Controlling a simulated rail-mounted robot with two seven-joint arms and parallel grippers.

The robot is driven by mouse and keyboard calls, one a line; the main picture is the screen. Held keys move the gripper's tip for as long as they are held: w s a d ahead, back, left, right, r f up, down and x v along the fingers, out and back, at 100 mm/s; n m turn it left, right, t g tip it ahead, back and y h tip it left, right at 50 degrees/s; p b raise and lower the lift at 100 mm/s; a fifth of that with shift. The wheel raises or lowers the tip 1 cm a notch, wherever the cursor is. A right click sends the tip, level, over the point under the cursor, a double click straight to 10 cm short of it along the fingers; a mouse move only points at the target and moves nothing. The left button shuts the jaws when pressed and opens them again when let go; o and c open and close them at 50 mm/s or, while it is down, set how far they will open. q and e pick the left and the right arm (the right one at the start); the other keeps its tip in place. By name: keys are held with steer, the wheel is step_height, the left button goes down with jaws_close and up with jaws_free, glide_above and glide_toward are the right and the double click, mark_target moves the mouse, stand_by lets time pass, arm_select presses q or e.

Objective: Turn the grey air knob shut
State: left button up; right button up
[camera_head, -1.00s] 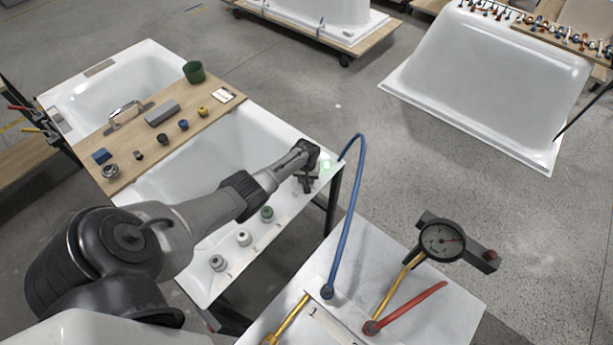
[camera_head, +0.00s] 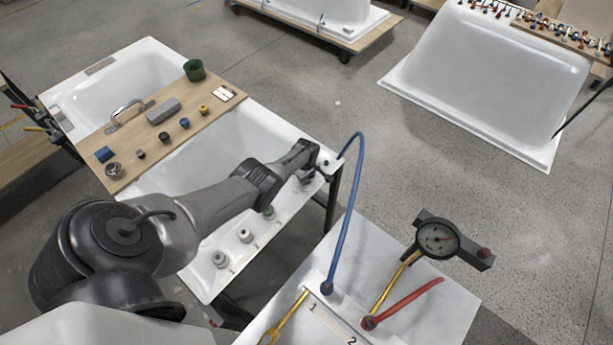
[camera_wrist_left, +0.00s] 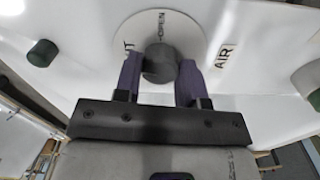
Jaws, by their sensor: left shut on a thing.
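The grey air knob (camera_wrist_left: 158,63) shows in the left wrist view on a round white plate. The word OPEN is above it, AIR (camera_wrist_left: 226,50) is to its right, and a partly hidden word is to its left. My left gripper (camera_wrist_left: 160,78) has one purple-grey finger on each side of the knob and is shut on it. In the head view my left gripper (camera_head: 308,176) is at the right end of the near tub's rim (camera_head: 290,205), where it hides the knob. My right gripper is not in view.
A green knob (camera_head: 267,211) and two pale knobs (camera_head: 245,236) sit along the same rim. A blue hose (camera_head: 350,220) arches close to the gripper's right. A gauge (camera_head: 437,238) stands over the white bench (camera_head: 420,310). A wooden board (camera_head: 140,155) with small items spans the tubs.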

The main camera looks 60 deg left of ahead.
arm_select(q)
steer(key=shift+n, duration=0.9)
steer(key=o, duration=0.9)
step_height(320, 180, up, 14)
steer(key=p, duration=1)
steer(key=shift+f, duration=0.15)
